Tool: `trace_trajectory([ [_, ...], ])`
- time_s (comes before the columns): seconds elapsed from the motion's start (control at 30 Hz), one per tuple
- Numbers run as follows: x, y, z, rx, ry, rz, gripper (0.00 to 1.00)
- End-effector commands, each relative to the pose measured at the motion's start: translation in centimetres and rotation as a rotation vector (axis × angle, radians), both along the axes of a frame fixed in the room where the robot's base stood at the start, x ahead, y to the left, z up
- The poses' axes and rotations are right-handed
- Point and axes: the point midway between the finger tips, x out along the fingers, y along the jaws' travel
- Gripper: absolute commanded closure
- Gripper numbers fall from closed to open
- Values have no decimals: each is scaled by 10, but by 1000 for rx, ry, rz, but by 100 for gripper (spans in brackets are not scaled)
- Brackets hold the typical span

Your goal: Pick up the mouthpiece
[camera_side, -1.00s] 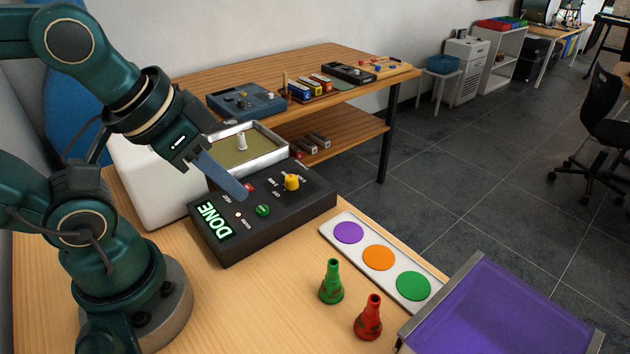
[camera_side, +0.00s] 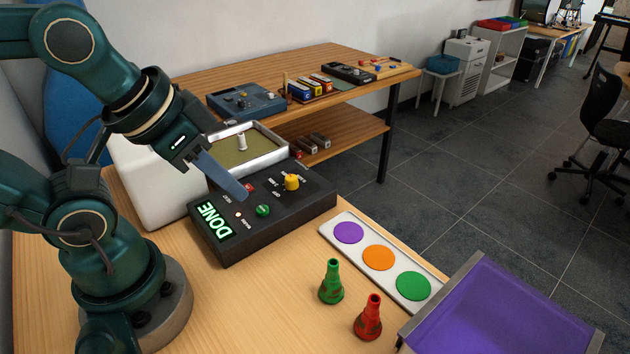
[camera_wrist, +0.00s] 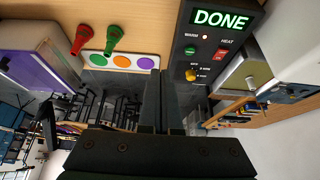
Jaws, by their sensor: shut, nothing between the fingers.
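A small pale upright piece (camera_side: 241,142) stands in a metal-rimmed tray (camera_side: 284,150) with an olive floor, behind the black control box (camera_side: 300,207); it may be the mouthpiece, but I cannot be sure. A green cone-shaped piece (camera_side: 331,283) and a red one (camera_side: 368,318) stand upright on the table; they also show in the wrist view as green (camera_wrist: 114,38) and red (camera_wrist: 82,40). My gripper (camera_side: 245,195) is shut and empty, its fingers pointing down over the control box. The wrist view also shows its fingers (camera_wrist: 162,85).
The control box display (camera_side: 214,219) reads DONE. A white strip (camera_side: 330,232) with purple, orange and green discs lies right of it. A purple-floored bin (camera_side: 500,310) is at the front right. The wooden table (camera_side: 270,310) is bare at the front.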

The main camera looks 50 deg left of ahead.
Motion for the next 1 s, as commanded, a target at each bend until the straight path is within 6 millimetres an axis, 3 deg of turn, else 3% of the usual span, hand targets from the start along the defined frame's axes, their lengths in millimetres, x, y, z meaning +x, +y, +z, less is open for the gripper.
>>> trace_trajectory([
  [0.07, 0, 0, 0, 0, 0, 0, 100],
  [0.2, 0, 0, 0, 0, 0, 0, 50],
  [0.23, 0, 0, 0, 0, 0, 0, 46],
  [0.63, -4, 2, -2, 34, 19, -46, 46],
  [1.0, 18, 62, 27, 462, 204, -347, 46],
])
